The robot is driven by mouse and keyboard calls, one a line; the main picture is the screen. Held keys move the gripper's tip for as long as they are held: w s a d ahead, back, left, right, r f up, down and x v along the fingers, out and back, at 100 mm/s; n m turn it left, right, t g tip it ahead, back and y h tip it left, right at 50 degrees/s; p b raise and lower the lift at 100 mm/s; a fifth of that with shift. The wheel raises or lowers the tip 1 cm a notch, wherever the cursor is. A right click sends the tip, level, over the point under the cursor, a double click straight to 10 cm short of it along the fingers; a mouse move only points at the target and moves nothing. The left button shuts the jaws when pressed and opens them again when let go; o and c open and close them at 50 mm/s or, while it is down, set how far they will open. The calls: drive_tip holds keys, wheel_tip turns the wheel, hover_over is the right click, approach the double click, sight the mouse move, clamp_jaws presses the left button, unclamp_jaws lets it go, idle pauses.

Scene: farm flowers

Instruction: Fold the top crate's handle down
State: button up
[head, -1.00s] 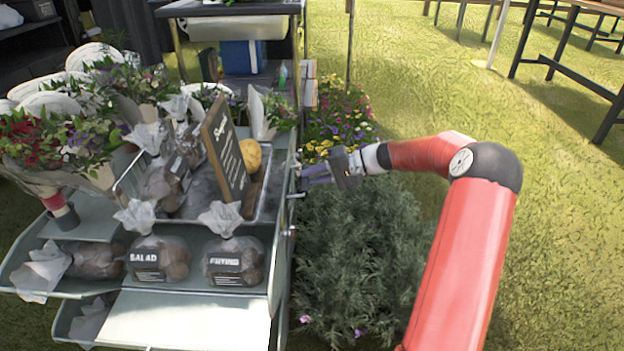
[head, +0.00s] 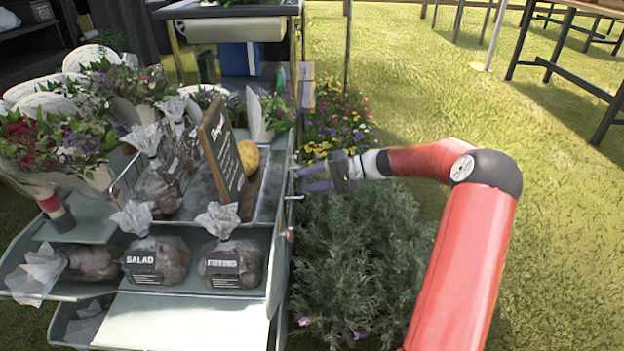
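The top crate (head: 265,205) is a grey metal tray on the upper level of the stand at left. A thin metal piece that looks like its handle (head: 294,196) shows at its right side; its exact position is hard to make out. My gripper (head: 301,180) reaches in from the right, level with that side, with its fingers pointing left. The two fingers are apart with a gap between them. The fingertips are beside the crate's right edge; I cannot tell whether they touch the handle.
Bagged potatoes (head: 156,258) sit in the lower trays, and a dark sign (head: 222,150) and a yellow potato (head: 249,157) are in the top crate. Flower bouquets (head: 60,150) stand at left. A bush (head: 360,250) is below my gripper. Open grass lies at right.

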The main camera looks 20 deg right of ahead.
drive_tip(key=shift+d, duration=0.1)
drive_tip(key=p+v, duration=0.1)
drive_tip(key=v, duration=0.6)
drive_tip(key=shift+d, duration=0.3)
drive_tip(key=shift+s+a+r, duration=0.1)
drive_tip(key=shift+s, duration=0.05)
drive_tip(key=s+a+r+n+g+h+p, duration=0.2)
drive_tip(key=s+a+r+g+h+p, duration=0.2)
drive_tip(key=s+a+r+h, duration=0.7)
drive_tip(key=s+a+r+t+h+p, duration=0.1)
drive_tip(key=s+r+t+p, duration=0.1)
drive_tip(key=s, duration=0.9)
drive_tip(key=s+a+r+n+t+h+p, duration=0.1)
drive_tip(key=s+r, duration=0.4)
drive_tip(key=s, duration=0.7)
drive_tip(key=shift+n+t+h+p, duration=0.3)
drive_tip(key=shift+t+h+p, duration=0.2)
drive_tip(key=shift+t+p, duration=0.55)
